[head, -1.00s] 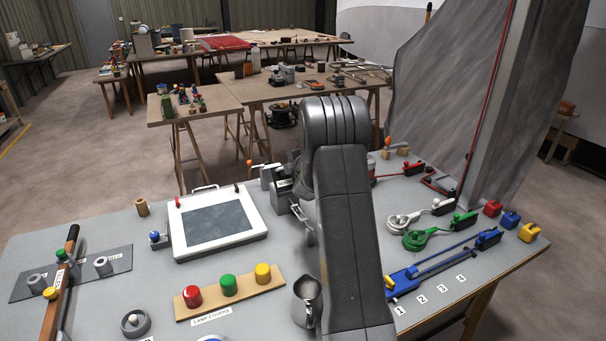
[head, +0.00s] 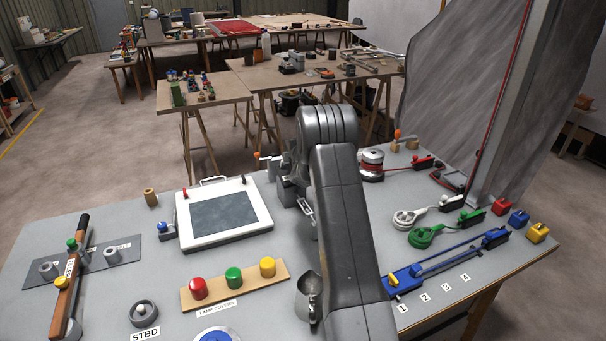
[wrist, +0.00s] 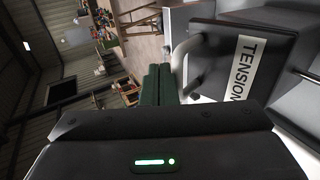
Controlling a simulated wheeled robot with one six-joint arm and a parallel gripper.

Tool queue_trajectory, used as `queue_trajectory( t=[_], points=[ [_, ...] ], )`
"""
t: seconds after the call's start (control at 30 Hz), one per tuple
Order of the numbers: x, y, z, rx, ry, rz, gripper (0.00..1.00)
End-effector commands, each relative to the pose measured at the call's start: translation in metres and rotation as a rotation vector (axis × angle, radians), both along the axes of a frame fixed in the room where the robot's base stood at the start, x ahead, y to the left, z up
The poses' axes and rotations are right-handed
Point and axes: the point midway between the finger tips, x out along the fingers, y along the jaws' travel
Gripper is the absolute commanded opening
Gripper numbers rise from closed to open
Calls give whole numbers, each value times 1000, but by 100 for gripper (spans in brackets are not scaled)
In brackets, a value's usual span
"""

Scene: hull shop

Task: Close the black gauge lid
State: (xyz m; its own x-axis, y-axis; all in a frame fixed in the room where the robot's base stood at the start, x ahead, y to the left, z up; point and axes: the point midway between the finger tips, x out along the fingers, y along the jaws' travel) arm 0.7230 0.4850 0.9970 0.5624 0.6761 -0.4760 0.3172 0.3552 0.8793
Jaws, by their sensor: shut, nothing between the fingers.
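The black gauge lid (wrist: 240,62) fills the right of the wrist view, with a white TENSION label and a light bar handle (wrist: 180,62) on its left edge. I cannot tell how far the lid stands open. My gripper (wrist: 160,82) is shut and empty, its dark green fingers just left of the handle; I cannot tell whether they touch it. In the head view my arm hides the gripper and most of the gauge; a grey housing (head: 290,192) shows just left of the arm.
A white-framed slate panel (head: 222,212) lies left of my arm, with a lamp-cover board (head: 235,286) in front of it. A metal jug (head: 308,298) stands close beside the arm. A red winch (head: 372,165) and blue slide track (head: 450,262) are on the right.

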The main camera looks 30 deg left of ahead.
Motion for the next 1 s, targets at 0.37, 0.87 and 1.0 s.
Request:
queue_trajectory(
  t=[0.37, 0.87, 1.0],
  points=[
    [6, 7, -8, 0, 0, 1, 0],
    [7, 9, -10, 0, 0, 1, 0],
    [8, 9, -10, 0, 0, 1, 0]
  ],
)
